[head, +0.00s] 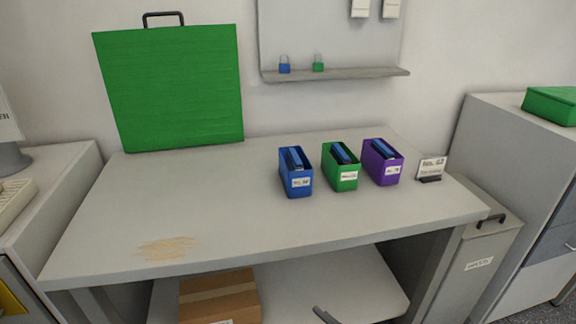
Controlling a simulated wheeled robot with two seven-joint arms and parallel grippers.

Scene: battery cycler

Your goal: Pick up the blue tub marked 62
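A blue tub (296,182) stands upright on the grey table, the leftmost of a row of three tubs. It has a white label on its front, too small to read surely, so I cannot confirm the number 62. Dark blue flat items stick up out of its open top. A green tub (341,182) and a purple tub (384,175) stand to its right, apart from it, with similar blue items and white labels. Neither of my grippers shows in the head view.
A small card stand (431,169) is right of the tubs. A large green panel with a handle (170,90) stands at the table's back left. The table (210,205) is clear left of the tubs, except a tan stain (167,248). A cardboard box (219,295) is below.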

